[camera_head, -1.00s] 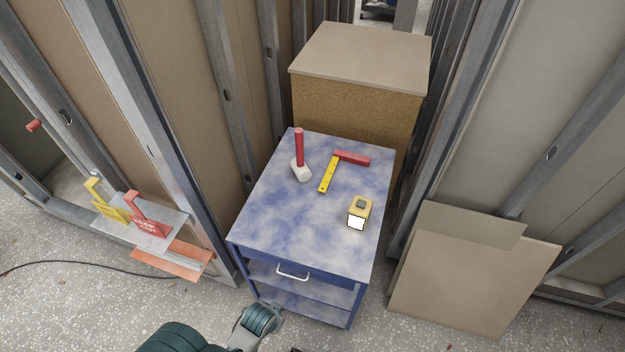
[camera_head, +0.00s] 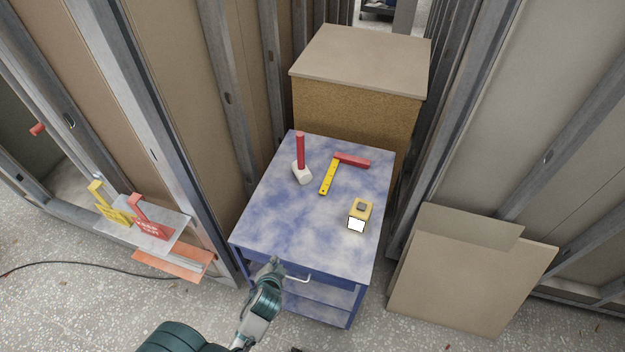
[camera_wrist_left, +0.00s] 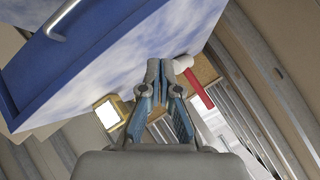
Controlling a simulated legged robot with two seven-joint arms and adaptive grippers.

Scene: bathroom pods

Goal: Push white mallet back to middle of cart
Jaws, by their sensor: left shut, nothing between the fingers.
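The white mallet (camera_head: 302,172) has a white head and a red handle. The mallet's red handle (camera_wrist_left: 200,90) and white head (camera_wrist_left: 184,62) show just beyond the fingers. My right gripper is not in view.
A yellow and red square (camera_head: 329,175) lies right of the mallet. A yellow tape measure (camera_head: 360,212) is at the cart's right side. A large box (camera_head: 355,100) stands behind the cart. Metal studs (camera_head: 222,90) rise close on the left. The cart's near left top is clear.

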